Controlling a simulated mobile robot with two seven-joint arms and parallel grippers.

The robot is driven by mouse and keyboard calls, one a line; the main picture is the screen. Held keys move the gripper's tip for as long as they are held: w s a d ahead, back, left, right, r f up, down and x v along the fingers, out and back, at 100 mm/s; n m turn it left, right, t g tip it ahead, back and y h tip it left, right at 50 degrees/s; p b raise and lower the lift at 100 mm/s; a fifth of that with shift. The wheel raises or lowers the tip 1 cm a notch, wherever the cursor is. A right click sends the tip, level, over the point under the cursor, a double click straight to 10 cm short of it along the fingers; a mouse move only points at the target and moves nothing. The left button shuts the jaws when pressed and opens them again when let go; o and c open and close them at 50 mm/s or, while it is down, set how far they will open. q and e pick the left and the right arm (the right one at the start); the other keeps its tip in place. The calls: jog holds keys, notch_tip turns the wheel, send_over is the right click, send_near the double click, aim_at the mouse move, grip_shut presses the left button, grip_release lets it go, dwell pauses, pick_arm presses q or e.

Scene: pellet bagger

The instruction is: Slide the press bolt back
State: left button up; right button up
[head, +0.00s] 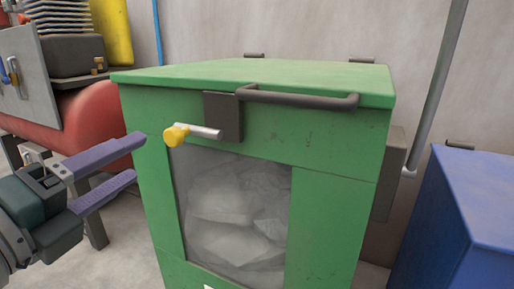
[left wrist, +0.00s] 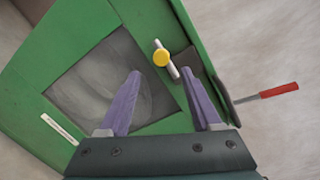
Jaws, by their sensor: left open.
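The press bolt (head: 198,131) is a light metal rod with a yellow knob (head: 177,135). It sticks out to the left from a dark bracket (head: 223,117) near the top of the green press (head: 310,152). My left gripper (head: 133,160) is open and empty, left of the knob and apart from it. In the left wrist view, the yellow knob (left wrist: 161,58) and rod (left wrist: 173,72) show beyond and between the two purple fingertips (left wrist: 163,78). My right gripper is not in view.
A dark handle bar (head: 300,98) runs along the press lid's front edge. A window (head: 235,205) below shows pale bags inside. A blue box (head: 465,215) stands at right, and a red tank (head: 95,120) at left. A red-handled lever (left wrist: 280,90) sticks out beside the press.

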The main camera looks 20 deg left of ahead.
aim_at(169, 140)
pick_arm(q)
jog(key=w+p, duration=0.1)
jog(key=w, duration=0.8)
jog(key=shift+w+a, duration=0.1)
jog(key=shift+w, duration=0.1)
jog(key=shift+c, duration=0.2)
grip_shut()
dwell(1.0)
